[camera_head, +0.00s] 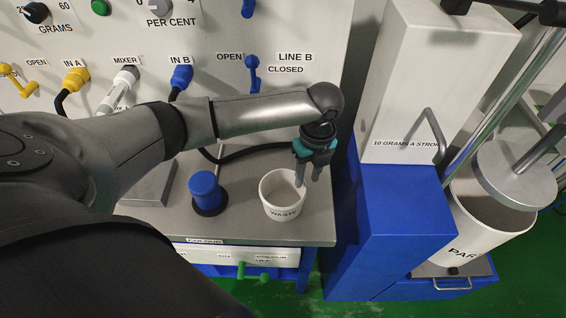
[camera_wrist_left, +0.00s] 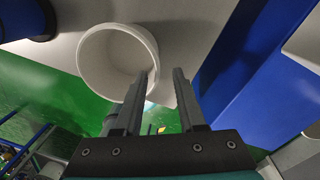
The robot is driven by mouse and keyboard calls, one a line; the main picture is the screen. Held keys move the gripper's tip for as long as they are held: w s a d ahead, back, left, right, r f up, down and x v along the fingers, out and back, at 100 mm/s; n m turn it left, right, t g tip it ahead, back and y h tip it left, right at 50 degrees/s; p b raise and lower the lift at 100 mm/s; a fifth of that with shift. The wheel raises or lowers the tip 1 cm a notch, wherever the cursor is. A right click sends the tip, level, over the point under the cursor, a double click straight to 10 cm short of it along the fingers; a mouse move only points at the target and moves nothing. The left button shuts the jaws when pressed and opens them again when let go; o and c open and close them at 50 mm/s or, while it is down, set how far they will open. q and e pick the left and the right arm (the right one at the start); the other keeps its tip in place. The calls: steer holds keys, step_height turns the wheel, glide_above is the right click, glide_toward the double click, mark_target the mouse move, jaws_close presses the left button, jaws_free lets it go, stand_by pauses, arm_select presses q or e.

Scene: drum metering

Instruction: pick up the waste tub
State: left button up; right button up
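The waste tub (camera_head: 283,196) is a white round cup labelled WASTE, upright and open at the top, near the front right of the grey bench. In the left wrist view the tub (camera_wrist_left: 108,62) lies left of centre. My left gripper (camera_head: 308,182) points down at the tub's right side. Its two fingers (camera_wrist_left: 164,74) are apart with nothing clamped between them. One finger overlaps the tub's right rim and the other is outside it, to the right. I cannot tell whether the fingers touch the wall. My right gripper is not in view.
A blue-capped cylinder (camera_head: 205,189) stands left of the tub on the bench (camera_head: 240,226). A white and blue cabinet (camera_head: 395,225) rises right of the bench. A white panel with valves (camera_head: 253,75) is behind. A large white drum (camera_head: 480,225) stands far right.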

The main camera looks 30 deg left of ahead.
mark_target(301, 194)
arm_select(q)
steer(key=f, duration=0.3)
steer(key=a+f+b, duration=0.1)
steer(key=f, duration=0.1)
steer(key=shift+s+f, duration=0.1)
steer(key=shift+s, duration=0.2)
jaws_close()
stand_by(1.1)
